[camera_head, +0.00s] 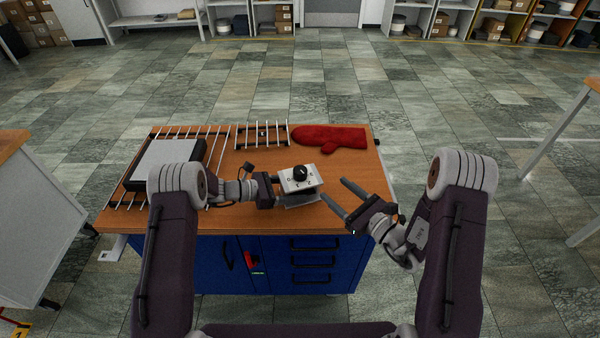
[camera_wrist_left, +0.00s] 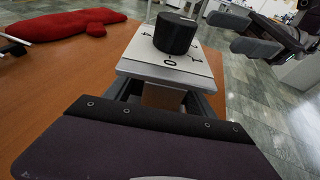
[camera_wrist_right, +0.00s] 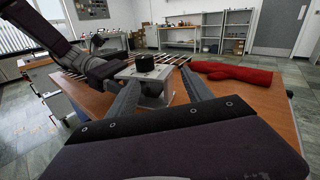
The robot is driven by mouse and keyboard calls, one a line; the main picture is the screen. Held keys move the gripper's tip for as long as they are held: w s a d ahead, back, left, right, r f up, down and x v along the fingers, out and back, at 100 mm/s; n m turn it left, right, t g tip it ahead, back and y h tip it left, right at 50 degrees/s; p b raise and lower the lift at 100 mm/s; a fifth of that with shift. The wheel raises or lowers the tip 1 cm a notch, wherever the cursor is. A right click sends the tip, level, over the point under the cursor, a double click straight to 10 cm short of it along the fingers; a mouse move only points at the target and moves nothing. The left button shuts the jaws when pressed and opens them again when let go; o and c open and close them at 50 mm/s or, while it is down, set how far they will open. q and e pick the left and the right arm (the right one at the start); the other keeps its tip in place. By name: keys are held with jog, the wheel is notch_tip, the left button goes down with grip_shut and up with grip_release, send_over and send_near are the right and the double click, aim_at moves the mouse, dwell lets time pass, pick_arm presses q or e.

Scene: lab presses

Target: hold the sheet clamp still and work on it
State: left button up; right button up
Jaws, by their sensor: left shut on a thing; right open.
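The sheet clamp (camera_head: 298,184) is a light metal block with a black round knob (camera_head: 300,173) on its top plate. It stands near the front middle of the wooden table. My left gripper (camera_head: 277,187) is shut on the clamp from its left side. In the left wrist view its fingers reach under the top plate of the clamp (camera_wrist_left: 150,70). My right gripper (camera_head: 334,196) is open and empty, just right of the clamp, with its fingers pointing towards it. In the right wrist view the clamp (camera_wrist_right: 143,74) and knob (camera_wrist_right: 145,62) show beyond and between the open fingers.
A red oven mitt (camera_head: 330,138) lies at the back right of the table (camera_head: 230,222). A small wire rack (camera_head: 262,135) is beside it. A flat grey-topped device (camera_head: 165,160) sits on a larger rack at the left. The table's right front is clear.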

aim_at(305, 176)
jog(key=s+a+m+t+h, duration=0.1)
jog(key=s+a+m, duration=0.2)
jog(key=a, duration=0.1)
jog(key=x, duration=1.2)
jog(key=shift+w+d, duration=0.1)
jog(key=shift+w, duration=0.15)
grip_shut()
jog(key=shift+n+g+y, duration=0.7)
jog(key=shift+n+y, duration=0.2)
jog(key=shift+n+g+y, duration=0.6)
jog(key=shift+g+y, duration=0.1)
